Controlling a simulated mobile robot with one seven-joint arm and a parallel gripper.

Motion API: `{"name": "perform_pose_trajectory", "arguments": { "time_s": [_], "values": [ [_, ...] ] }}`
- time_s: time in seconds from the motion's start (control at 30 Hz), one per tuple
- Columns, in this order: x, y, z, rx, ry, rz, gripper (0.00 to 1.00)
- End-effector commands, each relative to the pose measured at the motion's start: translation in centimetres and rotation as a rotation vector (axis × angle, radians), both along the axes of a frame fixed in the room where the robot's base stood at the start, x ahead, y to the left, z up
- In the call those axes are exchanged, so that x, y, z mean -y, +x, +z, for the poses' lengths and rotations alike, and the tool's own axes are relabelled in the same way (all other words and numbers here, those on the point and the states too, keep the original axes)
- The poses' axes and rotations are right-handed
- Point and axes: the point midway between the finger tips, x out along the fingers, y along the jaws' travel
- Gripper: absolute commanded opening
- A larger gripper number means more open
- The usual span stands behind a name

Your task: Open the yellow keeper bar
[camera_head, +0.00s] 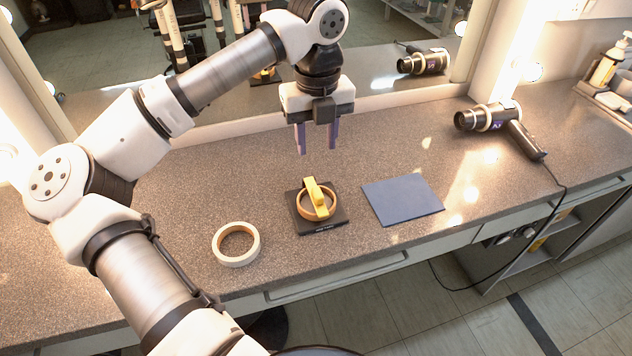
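The yellow keeper bar (316,194) lies across an orange-tan ring (330,208) on a black square base (325,226) on the counter. The bar spans the ring from its back edge to its front. My gripper (316,150) points down above the counter, higher than the bar and apart from it. Its two purple-grey fingers are spread with a gap between them, and nothing is held there. How the bar is fixed to the base is too small to tell.
A cream tape-like ring (236,244) lies left of the base. A flat blue-grey mat (403,199) lies to the right. A hair dryer (500,124) with a cord lies at the back right. A mirror (390,70) stands behind the counter (180,200).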

Motion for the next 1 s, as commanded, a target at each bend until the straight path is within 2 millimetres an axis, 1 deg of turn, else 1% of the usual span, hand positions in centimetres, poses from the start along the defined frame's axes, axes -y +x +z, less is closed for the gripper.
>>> {"name": "perform_pose_trajectory", "arguments": {
  "time_s": [0.17, 0.4, 0.6, 0.7, 0.8, 1.0],
  "values": [
    [0.1, -0.1, -2.8, -0.003, -0.006, -0.004, 0.40],
    [0.2, -0.2, -7.9, -0.004, -0.009, -0.006, 0.40],
    [0.2, -0.1, -11.3, -0.002, -0.008, -0.005, 0.40],
    [0.2, -0.1, -12.3, 0.000, -0.009, -0.005, 0.40],
    [0.2, -0.1, -12.9, -0.001, -0.008, -0.006, 0.40],
    [0.2, -0.1, -13.1, 0.000, -0.007, -0.006, 0.40]
  ]
}}
